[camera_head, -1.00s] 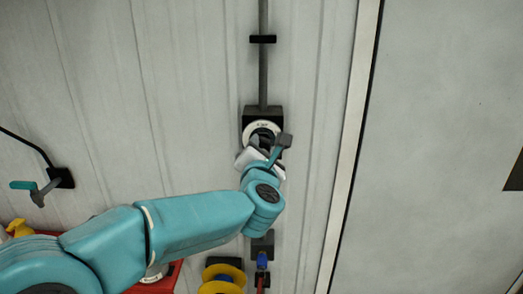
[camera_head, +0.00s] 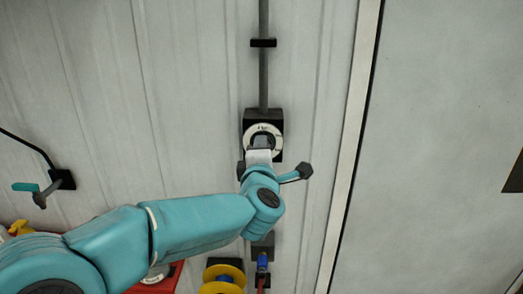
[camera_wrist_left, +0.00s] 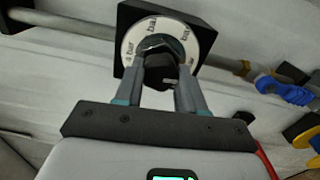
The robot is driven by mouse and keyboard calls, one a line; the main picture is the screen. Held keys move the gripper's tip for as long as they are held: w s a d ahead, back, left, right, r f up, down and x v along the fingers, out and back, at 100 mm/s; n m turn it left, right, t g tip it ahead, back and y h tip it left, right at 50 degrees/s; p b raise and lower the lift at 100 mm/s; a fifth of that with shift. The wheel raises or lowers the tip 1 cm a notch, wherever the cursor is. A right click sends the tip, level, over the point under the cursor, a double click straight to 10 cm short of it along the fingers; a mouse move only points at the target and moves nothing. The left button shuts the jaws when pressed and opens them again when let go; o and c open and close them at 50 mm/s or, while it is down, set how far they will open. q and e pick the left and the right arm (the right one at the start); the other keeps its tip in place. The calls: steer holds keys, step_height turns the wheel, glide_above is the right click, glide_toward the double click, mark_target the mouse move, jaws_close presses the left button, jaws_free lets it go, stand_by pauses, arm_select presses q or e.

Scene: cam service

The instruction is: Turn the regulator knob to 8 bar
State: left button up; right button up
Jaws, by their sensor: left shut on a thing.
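The regulator is a black square block (camera_head: 249,118) on the wall with a round white dial (camera_head: 275,131). In the left wrist view the dial ring (camera_wrist_left: 191,42) carries several "bar" marks; one on the left seems to read 4, and the other numbers are not clear. The dark knob (camera_wrist_left: 159,72) stands out from the dial's middle. My left gripper (camera_head: 261,146) comes from below and is shut on the knob; its two fingers (camera_wrist_left: 157,78) lie on either side of it. The knob's pointer cannot be made out. My right gripper is out of view.
A grey pipe (camera_head: 263,75) with a black clamp (camera_head: 263,43) runs up from the regulator. Below are a blue fitting (camera_head: 262,260) and a yellow reel (camera_head: 222,288). A teal-handled lever (camera_head: 25,187) is at the left. A door frame (camera_head: 350,150) stands right.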

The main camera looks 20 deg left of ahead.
arm_select(q)
steer(key=shift+m, duration=0.4)
steer(key=o, duration=1.1)
steer(key=shift+c, duration=0.2)
steer(key=b+v, duration=0.3)
steer(key=v, duration=1.3)
steer(key=shift+s, duration=0.15)
